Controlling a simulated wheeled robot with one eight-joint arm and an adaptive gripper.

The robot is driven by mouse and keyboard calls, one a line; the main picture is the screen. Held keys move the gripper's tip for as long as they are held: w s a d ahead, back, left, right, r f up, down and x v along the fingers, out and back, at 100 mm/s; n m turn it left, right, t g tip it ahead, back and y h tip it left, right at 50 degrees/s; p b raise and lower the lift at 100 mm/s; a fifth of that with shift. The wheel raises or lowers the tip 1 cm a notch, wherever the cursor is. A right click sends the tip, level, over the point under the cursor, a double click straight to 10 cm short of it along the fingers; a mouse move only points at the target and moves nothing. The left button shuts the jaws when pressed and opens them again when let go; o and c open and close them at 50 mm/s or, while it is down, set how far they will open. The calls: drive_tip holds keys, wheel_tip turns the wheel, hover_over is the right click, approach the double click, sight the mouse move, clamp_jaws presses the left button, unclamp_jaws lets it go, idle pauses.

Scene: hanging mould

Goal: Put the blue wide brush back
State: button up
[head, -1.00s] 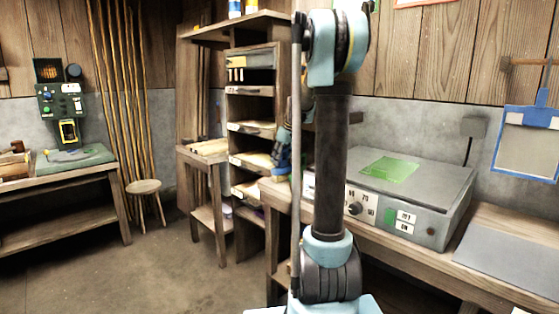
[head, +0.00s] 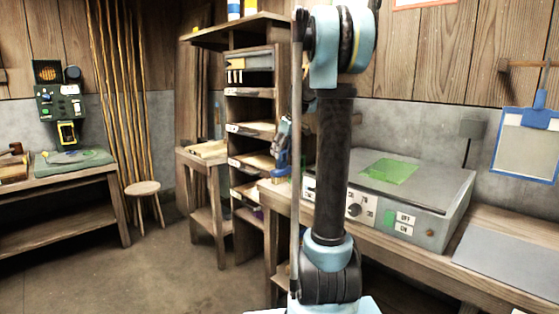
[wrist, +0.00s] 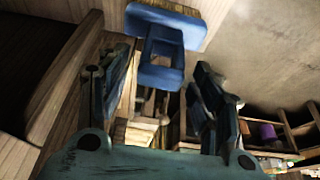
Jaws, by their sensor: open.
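A blue piece (wrist: 165,62), probably the blue wide brush, shows in the wrist view with a broad flat bar at the top and a block with an opening below it. My gripper (wrist: 162,95) is open, one finger on each side below this piece. A gap shows between it and the fingers, though its depth is hard to judge. In the head view, a small blue patch (head: 281,162) shows beside my arm, at the shelf and bench edge; it is too small to tell whether it is the brush or part of my gripper.
A wooden shelf rack (head: 250,122) stands behind the arm. The bench to the right carries a grey machine (head: 440,205) with a green sheet (head: 390,171). A blue-edged frame (head: 540,125) hangs on the right wall. A stool (head: 143,188) stands left; the floor before it is clear.

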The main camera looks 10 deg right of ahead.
drive_tip(key=v, duration=0.7)
drive_tip(key=s+f+m+h, duration=0.1)
drive_tip(key=s+f+m, duration=0.1)
drive_tip(key=s+f, duration=0.6)
drive_tip(key=s+f+m+g, duration=0.1)
drive_tip(key=s+f, duration=0.8)
drive_tip(key=s, duration=1)
drive_tip(key=s+a+f+m+h, duration=0.1)
drive_tip(key=s+f+m, duration=0.3)
drive_tip(key=s+f, duration=0.4)
drive_tip(key=s, duration=0.6)
drive_tip(key=shift+f+h, duration=0.3)
